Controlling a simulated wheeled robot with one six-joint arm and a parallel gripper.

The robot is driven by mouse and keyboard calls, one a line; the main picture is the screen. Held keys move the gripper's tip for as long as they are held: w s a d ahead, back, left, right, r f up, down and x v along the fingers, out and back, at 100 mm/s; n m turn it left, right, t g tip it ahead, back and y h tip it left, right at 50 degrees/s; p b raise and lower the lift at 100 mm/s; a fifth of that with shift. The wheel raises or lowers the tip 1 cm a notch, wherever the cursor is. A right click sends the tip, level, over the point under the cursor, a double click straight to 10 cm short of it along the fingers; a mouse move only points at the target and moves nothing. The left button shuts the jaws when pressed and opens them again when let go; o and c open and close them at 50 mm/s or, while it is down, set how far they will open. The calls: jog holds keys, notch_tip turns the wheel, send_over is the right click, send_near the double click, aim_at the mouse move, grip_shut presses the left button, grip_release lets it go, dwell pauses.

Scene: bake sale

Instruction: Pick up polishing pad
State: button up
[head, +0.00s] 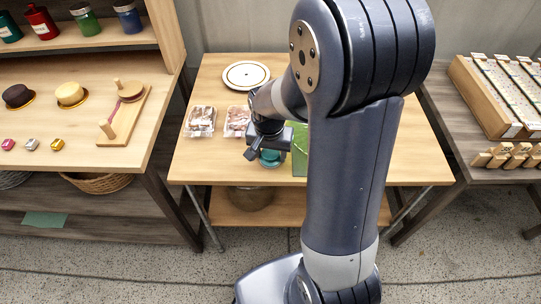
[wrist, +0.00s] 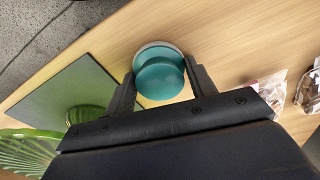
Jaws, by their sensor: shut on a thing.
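The polishing pad is a round teal piece with a paler rim below it. In the wrist view the polishing pad (wrist: 160,76) sits between the two fingers of my gripper (wrist: 163,80), which is shut on it. In the head view the teal pad (head: 270,160) shows partly under my gripper (head: 262,148), over the front part of the middle table (head: 220,165). My arm hides part of that table. I cannot tell whether the pad touches the tabletop.
A green board (head: 299,155) stands or lies just right of the pad. Two clear packs (head: 201,120) and a white round plate (head: 246,75) are on the table. A green ribbed bowl (wrist: 28,150) shows in the wrist view. The table's front left is clear.

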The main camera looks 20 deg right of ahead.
aim_at(270, 152)
jog(key=shift+c, duration=0.8)
jog(key=shift+r, duration=0.15)
notch_tip(270, 152, up, 10)
jog(key=shift+f+p, duration=0.1)
jog(key=shift+p, duration=0.7)
